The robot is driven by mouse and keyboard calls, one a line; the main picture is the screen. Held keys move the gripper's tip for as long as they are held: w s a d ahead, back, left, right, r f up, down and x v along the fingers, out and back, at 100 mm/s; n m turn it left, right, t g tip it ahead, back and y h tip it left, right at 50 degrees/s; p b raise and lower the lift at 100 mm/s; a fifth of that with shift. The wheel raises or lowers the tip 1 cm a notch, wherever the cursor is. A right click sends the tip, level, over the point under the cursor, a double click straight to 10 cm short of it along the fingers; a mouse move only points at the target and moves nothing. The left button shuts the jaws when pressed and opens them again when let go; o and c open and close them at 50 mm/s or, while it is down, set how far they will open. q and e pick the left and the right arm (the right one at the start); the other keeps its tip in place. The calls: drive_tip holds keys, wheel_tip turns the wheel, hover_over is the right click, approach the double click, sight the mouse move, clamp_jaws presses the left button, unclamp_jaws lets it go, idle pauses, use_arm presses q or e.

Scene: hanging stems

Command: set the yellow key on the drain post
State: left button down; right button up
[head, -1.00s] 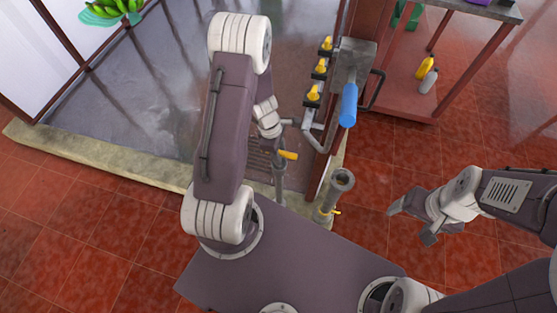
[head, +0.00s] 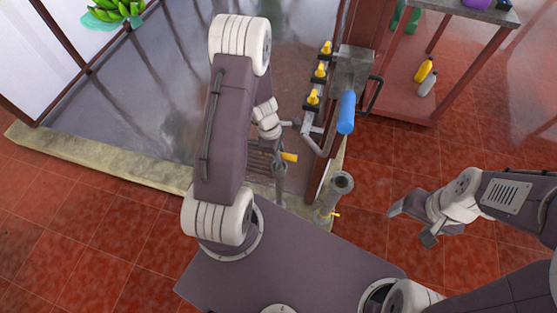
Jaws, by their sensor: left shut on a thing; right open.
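The yellow key (head: 289,157) shows as a short yellow bar beside the wrist of my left arm. My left gripper (head: 278,149) is shut on it; its fingers are small and partly hidden. A slim grey post (head: 281,182) stands directly below the key in this view. I cannot tell whether the key touches it. Another thicker grey post (head: 328,201) with an open round top and a small yellow part low down stands to the right. I cannot tell which is the drain post. My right gripper (head: 411,223) is open and empty, over the red tiles at right.
A pipe rack with several yellow taps (head: 320,70) and a blue handle (head: 346,112) stands behind the posts. A shelf (head: 395,80) with bottles (head: 426,72) is at the back right. A stone curb (head: 105,165) edges the wet grey floor.

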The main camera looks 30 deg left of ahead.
use_arm(q)
drive_tip(key=shift+r+p, duration=3)
drive_tip(key=shift+r, duration=0.2)
